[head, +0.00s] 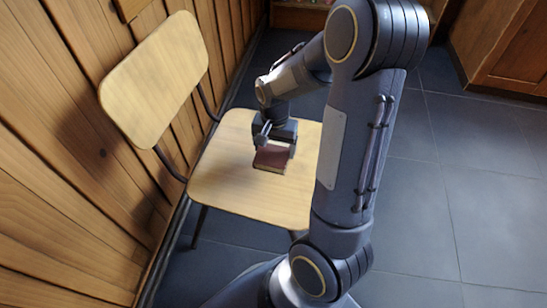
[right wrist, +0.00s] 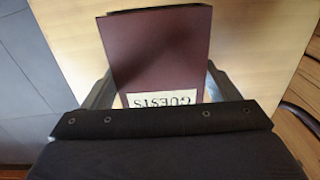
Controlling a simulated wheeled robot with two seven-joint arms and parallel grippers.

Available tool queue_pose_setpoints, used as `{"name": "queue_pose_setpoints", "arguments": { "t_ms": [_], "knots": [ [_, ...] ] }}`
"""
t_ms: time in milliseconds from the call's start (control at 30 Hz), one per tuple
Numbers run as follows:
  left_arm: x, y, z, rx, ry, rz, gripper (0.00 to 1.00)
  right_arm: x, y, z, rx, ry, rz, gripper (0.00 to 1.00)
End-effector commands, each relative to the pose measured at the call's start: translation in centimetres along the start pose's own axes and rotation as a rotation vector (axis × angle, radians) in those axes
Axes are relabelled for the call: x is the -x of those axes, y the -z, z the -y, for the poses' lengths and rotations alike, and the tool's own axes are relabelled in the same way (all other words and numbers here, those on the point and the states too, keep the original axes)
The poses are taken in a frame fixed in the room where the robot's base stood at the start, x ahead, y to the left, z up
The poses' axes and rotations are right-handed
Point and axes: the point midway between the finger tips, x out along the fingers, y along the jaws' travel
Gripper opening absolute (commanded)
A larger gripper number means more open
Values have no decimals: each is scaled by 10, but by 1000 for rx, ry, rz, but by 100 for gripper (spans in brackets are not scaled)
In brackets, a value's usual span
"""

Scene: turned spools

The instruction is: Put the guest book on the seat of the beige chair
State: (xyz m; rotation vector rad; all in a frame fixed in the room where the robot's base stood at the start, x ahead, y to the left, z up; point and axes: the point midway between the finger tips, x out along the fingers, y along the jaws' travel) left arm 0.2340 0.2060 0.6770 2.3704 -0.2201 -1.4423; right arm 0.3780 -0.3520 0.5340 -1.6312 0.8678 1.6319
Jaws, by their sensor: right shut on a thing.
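The guest book (head: 271,158) is small and dark red. In the right wrist view the book (right wrist: 158,50) shows a white label reading "GUESTS". My right gripper (head: 274,146) is shut on it, with a finger along each side. The beige chair's seat (head: 240,195) is directly below the book; in the right wrist view the seat (right wrist: 75,35) fills the area behind it. I cannot tell whether the book touches the seat or is just above it. My left gripper is not in view.
The chair's backrest (head: 158,75) rises at the left, close to a wood-plank wall (head: 60,190). Grey tiled floor (head: 440,170) is open to the right. A wooden cabinet (head: 505,50) stands at the far right. The front of the seat is bare.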

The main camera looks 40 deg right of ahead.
Motion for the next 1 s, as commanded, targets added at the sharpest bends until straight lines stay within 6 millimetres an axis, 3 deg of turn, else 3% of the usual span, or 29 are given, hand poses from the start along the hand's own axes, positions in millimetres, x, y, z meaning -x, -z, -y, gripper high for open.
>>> {"name": "queue_pose_setpoints", "arguments": {
  "t_ms": [233, 433, 867, 900, 1000],
  "knots": [
    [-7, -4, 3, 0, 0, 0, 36, -15, 10, 6, -1, 1, 0, 52],
    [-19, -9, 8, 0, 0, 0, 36, -45, 12, 6, 1, -1, 1, 52],
    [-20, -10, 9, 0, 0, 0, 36, -51, 12, 7, 1, 1, -1, 52],
    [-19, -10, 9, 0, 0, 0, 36, -50, 12, 7, 1, 1, -1, 86],
    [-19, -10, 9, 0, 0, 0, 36, -50, 12, 6, 1, 1, -1, 99]
  ]
}}
